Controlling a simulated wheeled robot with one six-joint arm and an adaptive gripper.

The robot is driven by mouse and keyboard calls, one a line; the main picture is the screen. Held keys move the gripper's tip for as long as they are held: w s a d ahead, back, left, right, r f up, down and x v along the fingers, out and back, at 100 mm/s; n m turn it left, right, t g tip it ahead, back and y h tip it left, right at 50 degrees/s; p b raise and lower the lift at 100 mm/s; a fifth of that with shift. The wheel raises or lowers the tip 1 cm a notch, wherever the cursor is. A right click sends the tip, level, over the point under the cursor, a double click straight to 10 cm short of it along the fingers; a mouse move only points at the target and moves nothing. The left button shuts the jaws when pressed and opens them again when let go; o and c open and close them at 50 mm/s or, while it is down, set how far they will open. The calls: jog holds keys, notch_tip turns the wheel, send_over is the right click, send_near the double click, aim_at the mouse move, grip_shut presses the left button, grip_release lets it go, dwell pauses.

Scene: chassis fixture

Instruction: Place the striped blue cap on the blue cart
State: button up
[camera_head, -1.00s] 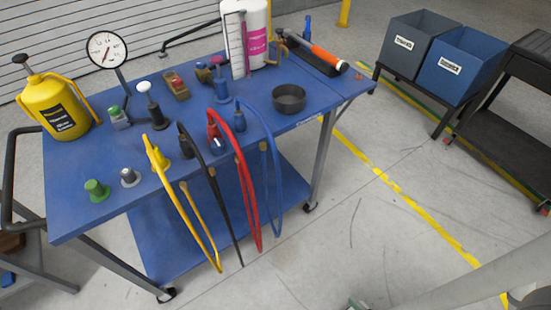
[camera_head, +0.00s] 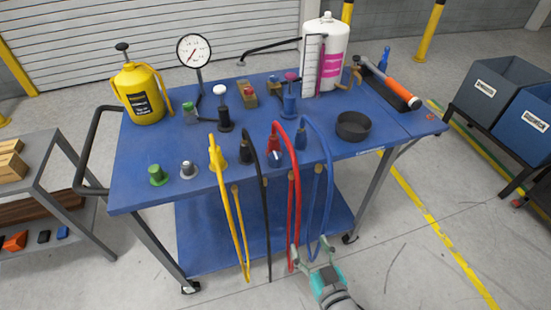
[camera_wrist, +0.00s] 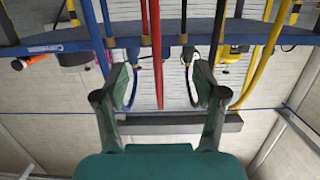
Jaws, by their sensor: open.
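The blue cart (camera_head: 130,192) fills the middle of the head view, with fittings and hoses on its top. I cannot make out a striped blue cap for certain. A small blue fitting (camera_head: 301,140) stands near the front edge by the blue hose. A green cap (camera_head: 157,176) and a grey cap (camera_head: 188,169) stand at the front left. My gripper (camera_head: 310,254) is in front of the cart, low, below the top's front edge and near the red and blue hoses. It is open and empty in the wrist view (camera_wrist: 160,86), with hoses beyond its fingers.
Yellow, black, red (camera_head: 296,200) and blue hoses hang over the front edge. A yellow can (camera_head: 140,95), gauge (camera_head: 194,52), white cylinder (camera_head: 326,50) and dark bowl (camera_head: 353,126) crowd the top. A shelf rack (camera_head: 45,185) stands left; bins (camera_head: 497,92) stand right.

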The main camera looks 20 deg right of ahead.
send_near(278, 164)
jog(key=w, duration=0.3)
jog(key=w+f, duration=0.1)
jog(key=w, duration=0.1)
jog(key=shift+d, duration=0.25)
jog(key=shift+w+a+f, duration=0.1)
jog(key=shift+w+f, duration=0.1)
jog(key=shift+w, duration=0.6)
jog(key=shift+w+a+f, duration=0.1)
jog(key=shift+w+f, duration=0.05)
jog(key=shift+w, duration=0.7)
jog(key=shift+w+a+f, duration=0.1)
jog(key=shift+w+f, duration=0.1)
jog(key=shift+w, duration=0.6)
jog(key=c, duration=1.1)
